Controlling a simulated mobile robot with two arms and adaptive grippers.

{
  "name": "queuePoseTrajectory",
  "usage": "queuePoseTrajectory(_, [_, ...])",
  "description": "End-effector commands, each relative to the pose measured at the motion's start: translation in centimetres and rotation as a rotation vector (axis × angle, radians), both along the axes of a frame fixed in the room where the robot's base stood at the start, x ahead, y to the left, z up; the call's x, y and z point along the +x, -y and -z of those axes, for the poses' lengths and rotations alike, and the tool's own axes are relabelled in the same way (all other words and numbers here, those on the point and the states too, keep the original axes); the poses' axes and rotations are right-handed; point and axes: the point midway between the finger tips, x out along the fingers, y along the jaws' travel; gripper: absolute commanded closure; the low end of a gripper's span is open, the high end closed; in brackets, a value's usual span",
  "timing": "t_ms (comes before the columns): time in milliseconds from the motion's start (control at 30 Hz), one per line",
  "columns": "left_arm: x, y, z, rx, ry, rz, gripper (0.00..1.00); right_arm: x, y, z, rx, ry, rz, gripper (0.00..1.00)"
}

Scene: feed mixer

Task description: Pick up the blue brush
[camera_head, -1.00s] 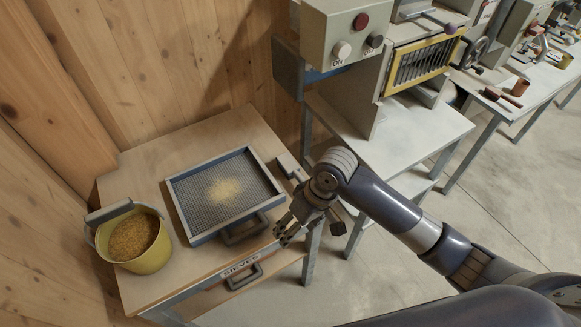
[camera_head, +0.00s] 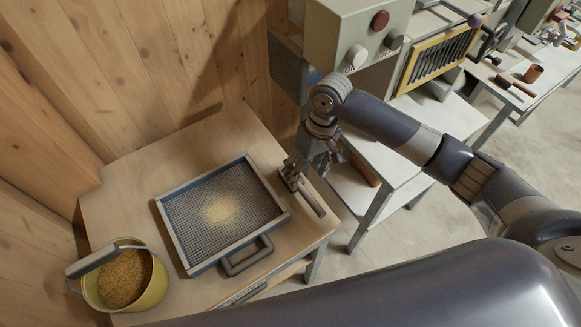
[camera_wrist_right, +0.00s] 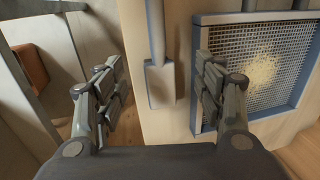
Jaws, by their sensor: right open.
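The blue brush (camera_head: 312,200) lies on the right part of the wooden sieve table, beside the sieve tray. In the right wrist view the brush (camera_wrist_right: 160,80) shows its slim blue-grey handle running up out of the picture and a wider grey block at its lower end. My right gripper (camera_head: 293,181) is over the table at the brush's far end, hiding part of it. In the wrist view its open fingers (camera_wrist_right: 157,90) stand on either side of the brush's block with gaps, and hold nothing. My left gripper is out of view.
The sieve tray (camera_head: 163,218) with yellow grain on its mesh lies close left of the brush. A yellow bucket of grain (camera_head: 152,291) stands at the table's left front. A machine with buttons (camera_head: 340,30) rises behind my right gripper. A reddish-brown block (camera_wrist_right: 30,66) sits on a lower shelf.

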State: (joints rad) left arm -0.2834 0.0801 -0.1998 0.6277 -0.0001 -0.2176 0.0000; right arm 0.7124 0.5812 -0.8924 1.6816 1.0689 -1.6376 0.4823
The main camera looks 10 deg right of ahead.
Motion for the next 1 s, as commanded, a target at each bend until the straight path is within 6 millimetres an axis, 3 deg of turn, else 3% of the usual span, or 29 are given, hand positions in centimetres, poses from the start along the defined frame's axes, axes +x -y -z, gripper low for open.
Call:
queuePoseTrajectory(167, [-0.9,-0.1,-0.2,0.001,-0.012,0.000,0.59,-0.1,-0.1,0.8,-0.001,-0.005,0.002,0.37])
queuePoseTrajectory(433, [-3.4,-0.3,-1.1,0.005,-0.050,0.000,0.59,-0.5,-0.4,3.6,-0.002,-0.005,0.002,0.37])
queuePoseTrajectory(700, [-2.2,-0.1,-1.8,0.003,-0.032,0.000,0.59,-0.8,-0.9,7.1,0.000,-0.001,0.002,0.37])
queuePoseTrajectory(967, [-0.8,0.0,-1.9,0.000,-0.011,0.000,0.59,-0.8,-0.9,7.4,-0.001,0.000,0.001,0.37])
queuePoseTrajectory(1000, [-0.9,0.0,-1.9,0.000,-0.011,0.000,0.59,-0.8,-0.9,7.4,-0.001,0.000,0.001,0.46])
